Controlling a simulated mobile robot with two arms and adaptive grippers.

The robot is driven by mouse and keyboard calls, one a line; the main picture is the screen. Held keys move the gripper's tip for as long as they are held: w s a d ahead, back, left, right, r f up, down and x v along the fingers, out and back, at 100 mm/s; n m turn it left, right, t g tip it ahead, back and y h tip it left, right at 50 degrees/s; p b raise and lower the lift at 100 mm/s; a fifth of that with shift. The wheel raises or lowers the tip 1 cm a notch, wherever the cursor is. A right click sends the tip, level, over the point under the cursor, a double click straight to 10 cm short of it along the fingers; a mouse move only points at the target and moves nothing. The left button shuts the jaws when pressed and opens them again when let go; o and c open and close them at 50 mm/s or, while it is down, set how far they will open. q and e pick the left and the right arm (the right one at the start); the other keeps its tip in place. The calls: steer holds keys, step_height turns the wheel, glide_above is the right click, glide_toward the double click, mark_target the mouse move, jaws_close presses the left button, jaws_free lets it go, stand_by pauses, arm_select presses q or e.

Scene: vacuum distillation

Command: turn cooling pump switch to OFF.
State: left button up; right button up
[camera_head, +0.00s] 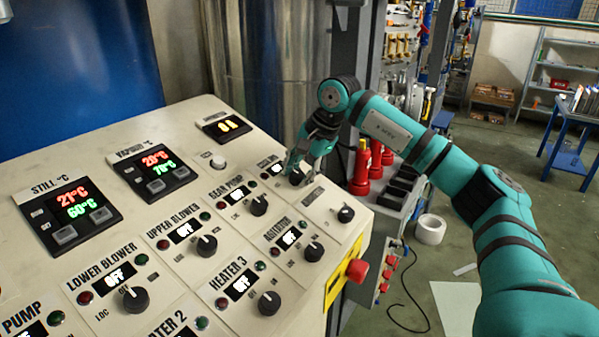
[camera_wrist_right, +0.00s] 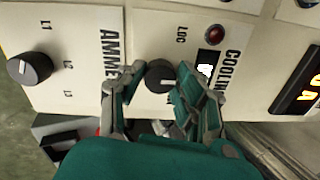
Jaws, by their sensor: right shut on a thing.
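The cooling pump switch is a round black knob (camera_head: 297,178) near the far right of the sloped control panel, partly hidden by my gripper. My right gripper (camera_head: 308,160) reaches down over it from the right. In the right wrist view the knob (camera_wrist_right: 159,76) sits between the two fingers of the gripper (camera_wrist_right: 157,80), which is shut on it. The partly covered "COOLING" label (camera_wrist_right: 230,80) and a small lit display (camera_wrist_right: 210,66) are beside it; the display text is unreadable.
The ammeter knob (camera_head: 345,214) is near the held knob, with the gear pump knob (camera_head: 258,205) and agitator knob (camera_head: 313,251) also close. A red button on a yellow plate (camera_head: 356,270) is on the panel's right side. Red bottles (camera_head: 361,170) stand beyond the panel.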

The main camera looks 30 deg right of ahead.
steer(key=shift+r, duration=0.1)
steer(key=o, duration=1.1)
steer(key=shift+o, duration=0.2)
steer(key=v, duration=1.2)
